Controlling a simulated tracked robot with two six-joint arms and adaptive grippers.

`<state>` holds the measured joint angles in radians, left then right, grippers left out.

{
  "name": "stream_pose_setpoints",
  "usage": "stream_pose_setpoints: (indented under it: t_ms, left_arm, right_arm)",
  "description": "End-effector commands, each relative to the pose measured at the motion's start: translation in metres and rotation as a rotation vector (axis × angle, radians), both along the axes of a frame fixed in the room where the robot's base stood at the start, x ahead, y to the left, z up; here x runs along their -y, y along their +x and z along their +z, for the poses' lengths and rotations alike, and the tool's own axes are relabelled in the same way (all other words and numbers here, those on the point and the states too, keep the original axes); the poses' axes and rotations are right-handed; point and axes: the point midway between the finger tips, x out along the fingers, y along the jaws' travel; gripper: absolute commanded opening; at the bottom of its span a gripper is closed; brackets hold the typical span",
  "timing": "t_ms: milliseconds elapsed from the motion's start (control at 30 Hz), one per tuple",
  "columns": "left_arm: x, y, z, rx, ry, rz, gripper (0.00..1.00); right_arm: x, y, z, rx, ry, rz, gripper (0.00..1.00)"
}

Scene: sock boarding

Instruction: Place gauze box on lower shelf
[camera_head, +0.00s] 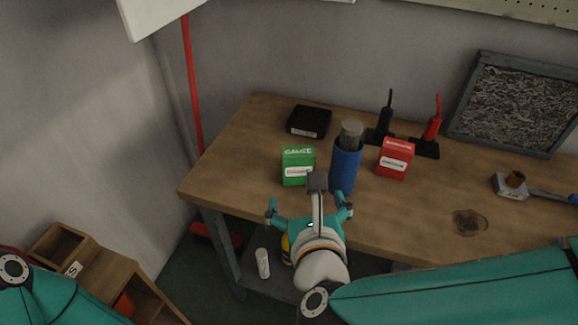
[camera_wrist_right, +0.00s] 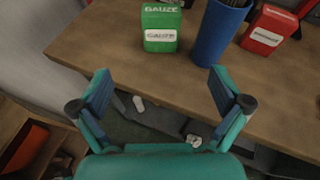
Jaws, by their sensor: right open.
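The gauze box (camera_head: 299,166) is green with a white label and stands upright on the wooden table top, near its left front edge. In the right wrist view the gauze box (camera_wrist_right: 161,28) stands ahead of the fingers, at the top. My right gripper (camera_head: 311,205) is open and empty in front of the table edge, apart from the box. Its two spread fingers also show in the right wrist view (camera_wrist_right: 160,92). The lower shelf (camera_head: 262,281) shows partly under the table, with much of it hidden by my right arm. My left gripper is out of the picture.
A blue cup (camera_head: 345,170) stands right beside the gauze box, and a red box (camera_head: 396,158) is farther right. A black box (camera_head: 309,121) lies behind. A white bottle (camera_head: 263,263) is on the lower shelf. A wooden organiser (camera_head: 112,268) stands at lower left.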

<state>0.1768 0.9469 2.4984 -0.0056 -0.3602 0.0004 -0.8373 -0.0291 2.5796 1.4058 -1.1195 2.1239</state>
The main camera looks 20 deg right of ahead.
Motion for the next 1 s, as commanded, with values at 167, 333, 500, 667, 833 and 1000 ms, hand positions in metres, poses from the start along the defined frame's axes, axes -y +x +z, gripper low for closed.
stream_pose_setpoints:
  t_ms: [167, 333, 500, 667, 833, 1000]
  left_arm:
    - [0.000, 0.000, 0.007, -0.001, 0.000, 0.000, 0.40]
    - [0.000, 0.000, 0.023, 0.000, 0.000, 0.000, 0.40]
    - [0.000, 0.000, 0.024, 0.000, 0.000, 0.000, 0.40]
    - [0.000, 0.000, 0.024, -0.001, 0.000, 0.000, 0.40]
    - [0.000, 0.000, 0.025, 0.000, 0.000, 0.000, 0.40]
    - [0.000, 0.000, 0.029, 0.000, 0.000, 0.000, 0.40]
  right_arm:
    - [-0.001, 0.017, -0.003, 0.005, 0.050, -0.022, 1.00]
    - [0.002, 0.047, -0.015, -0.004, 0.045, -0.013, 1.00]
    - [0.007, 0.080, -0.034, -0.005, 0.050, -0.005, 1.00]
    - [0.011, 0.105, -0.043, -0.003, 0.050, -0.001, 1.00]
    - [0.012, 0.115, -0.047, -0.001, 0.050, 0.002, 1.00]
    - [0.018, 0.127, -0.049, -0.001, 0.050, 0.000, 1.00]
